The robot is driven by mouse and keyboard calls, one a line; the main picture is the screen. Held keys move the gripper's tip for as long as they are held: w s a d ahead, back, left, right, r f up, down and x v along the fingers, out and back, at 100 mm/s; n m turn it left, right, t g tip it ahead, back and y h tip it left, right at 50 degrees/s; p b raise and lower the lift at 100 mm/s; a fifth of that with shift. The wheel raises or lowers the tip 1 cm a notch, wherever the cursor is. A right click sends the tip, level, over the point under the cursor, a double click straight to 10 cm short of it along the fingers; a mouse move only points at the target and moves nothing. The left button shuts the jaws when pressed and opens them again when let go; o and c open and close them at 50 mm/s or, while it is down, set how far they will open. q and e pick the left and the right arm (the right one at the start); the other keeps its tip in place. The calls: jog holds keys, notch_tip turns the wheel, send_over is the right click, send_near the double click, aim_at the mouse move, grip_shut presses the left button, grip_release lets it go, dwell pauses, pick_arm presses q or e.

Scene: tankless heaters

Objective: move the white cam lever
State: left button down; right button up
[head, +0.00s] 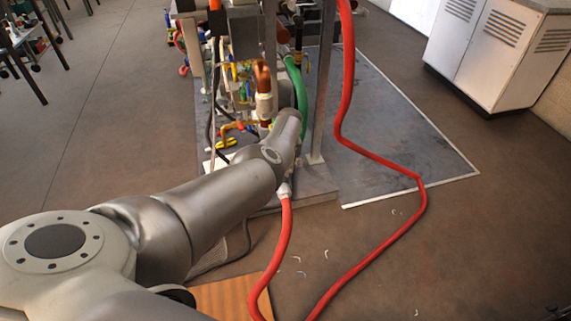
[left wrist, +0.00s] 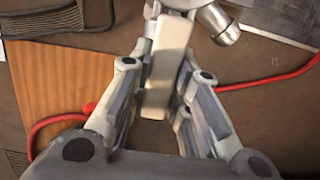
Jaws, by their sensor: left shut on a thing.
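The white cam lever (left wrist: 167,62) shows in the left wrist view as a pale, long block running up the middle. My left gripper (left wrist: 163,75) has a finger on each side of it and is shut on it. A grey metal fitting (left wrist: 218,22) lies just beyond, to the upper right of the lever. In the head view my left arm reaches in from the left to the rig's lower front. Its own links hide the gripper and the lever there. My right gripper is in neither view.
A red hose (head: 350,110) loops across the floor and up to the heater rig (head: 245,60). A green hose (head: 298,90) and yellow-handled valves (head: 227,143) crowd the rig. A wooden board (head: 230,298) lies in front. White cabinets (head: 490,50) stand at the right.

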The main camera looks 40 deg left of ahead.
pick_arm(q)
jog(key=c, duration=1.3)
grip_release()
jog(key=shift+r, duration=0.1)
jog(key=shift+d+r, duration=0.15)
jog(key=shift+r, duration=0.55)
jog(key=shift+v, duration=5.2)
jog(key=shift+s, duration=0.1)
